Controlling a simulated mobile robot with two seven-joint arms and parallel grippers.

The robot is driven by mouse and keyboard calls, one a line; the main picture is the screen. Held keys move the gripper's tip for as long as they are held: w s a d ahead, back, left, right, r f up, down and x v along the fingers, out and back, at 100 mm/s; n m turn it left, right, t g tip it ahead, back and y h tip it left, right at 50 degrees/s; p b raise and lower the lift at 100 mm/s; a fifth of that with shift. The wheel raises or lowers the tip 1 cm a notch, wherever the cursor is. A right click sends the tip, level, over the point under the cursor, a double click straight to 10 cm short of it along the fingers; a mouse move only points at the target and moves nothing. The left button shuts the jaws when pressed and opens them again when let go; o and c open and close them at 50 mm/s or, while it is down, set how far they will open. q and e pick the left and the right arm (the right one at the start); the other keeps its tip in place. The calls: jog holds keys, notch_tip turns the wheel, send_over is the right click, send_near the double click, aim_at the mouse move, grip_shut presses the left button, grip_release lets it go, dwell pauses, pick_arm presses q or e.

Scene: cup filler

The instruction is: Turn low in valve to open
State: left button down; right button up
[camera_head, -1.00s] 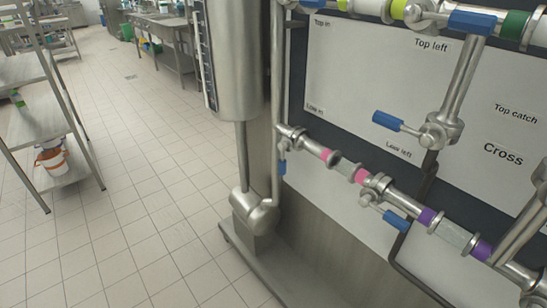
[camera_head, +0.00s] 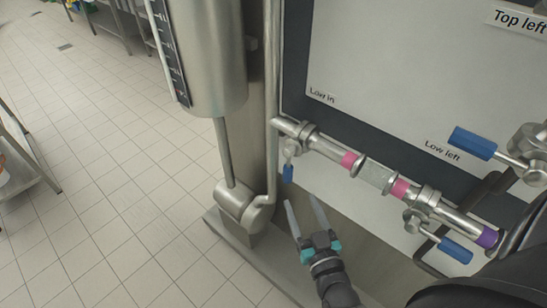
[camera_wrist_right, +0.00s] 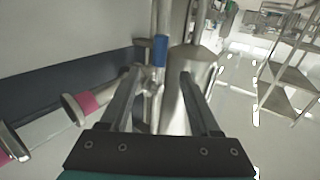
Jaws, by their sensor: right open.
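The low in valve has a small blue handle (camera_head: 288,173) that hangs straight down from the left end of the steel pipe, below the "Low in" label (camera_head: 322,95). In the right wrist view its blue handle (camera_wrist_right: 160,50) shows beyond and between the fingers. My right gripper (camera_head: 300,201) is open and empty, a little below the handle in the head view, with its fingers pointing up toward it. The fingers also show in the right wrist view (camera_wrist_right: 160,75), spread on both sides of the valve. I cannot tell whether they touch anything. My left gripper is not in view.
A steel cylinder (camera_head: 205,60) stands left of the valve, with a vertical pipe (camera_head: 272,100) close beside it. The pipe with pink bands (camera_head: 349,160) runs right to another blue handle (camera_head: 455,249). A further blue handle (camera_head: 472,143) is by "Low left". Open floor lies left.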

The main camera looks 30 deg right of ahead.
aim_at(288, 166)
jog(key=w+d+b, duration=0.2)
jog(key=w+d, duration=0.1)
jog(key=w, duration=1.1)
jog(key=shift+f, duration=0.1)
grip_shut()
dwell(1.0)
